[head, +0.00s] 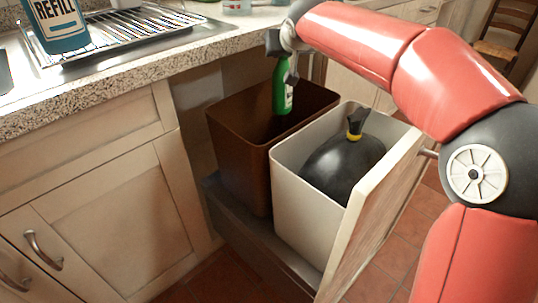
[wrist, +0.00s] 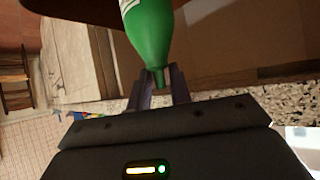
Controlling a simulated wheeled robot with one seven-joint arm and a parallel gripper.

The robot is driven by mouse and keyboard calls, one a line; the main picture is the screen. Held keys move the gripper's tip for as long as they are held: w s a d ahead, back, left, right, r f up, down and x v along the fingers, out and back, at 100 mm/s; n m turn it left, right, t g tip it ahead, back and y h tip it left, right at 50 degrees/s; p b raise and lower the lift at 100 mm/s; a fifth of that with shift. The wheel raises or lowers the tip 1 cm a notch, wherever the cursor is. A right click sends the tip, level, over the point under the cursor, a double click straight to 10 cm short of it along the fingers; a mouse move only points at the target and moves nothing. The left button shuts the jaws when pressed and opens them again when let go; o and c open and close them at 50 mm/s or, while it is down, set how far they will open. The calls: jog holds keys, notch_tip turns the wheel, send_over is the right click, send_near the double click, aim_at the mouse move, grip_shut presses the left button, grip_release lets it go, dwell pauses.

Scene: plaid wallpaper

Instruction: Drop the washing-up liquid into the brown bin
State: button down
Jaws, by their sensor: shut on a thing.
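The washing-up liquid is a green bottle (head: 282,92) with a pale label, hanging upright over the opening of the brown bin (head: 240,165) in the head view. Its lower part overlaps the bin's opening; I cannot tell exactly how deep it sits. My gripper (head: 287,58) is shut on the bottle's narrow top end. In the wrist view the bottle (wrist: 150,38) has its neck between the two fingers of my gripper (wrist: 160,92). The brown bin stands in a pulled-out drawer, left of a white bin.
The white bin (head: 300,215) holds a black bag (head: 340,170) with a yellow tie. The drawer front (head: 375,215) stands to its right. The speckled worktop (head: 130,85) carries a wire rack (head: 130,30) and a blue refill bottle (head: 60,30) at the left.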

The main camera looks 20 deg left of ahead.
aim_at(284, 63)
notch_tip(284, 63, down, 3)
jog(key=shift+f+b, duration=0.2)
jog(key=shift+b, duration=0.85)
jog(key=c, duration=1.2)
grip_release()
jog(key=v, duration=0.6)
jog(key=shift+s+d+r, duration=0.15)
jog(key=shift+s+r, duration=0.05)
jog(key=shift+s, duration=0.05)
jog(key=shift+s+d+r, duration=0.15)
jog(key=shift+s+r, duration=0.2)
jog(key=shift+s, duration=0.1)
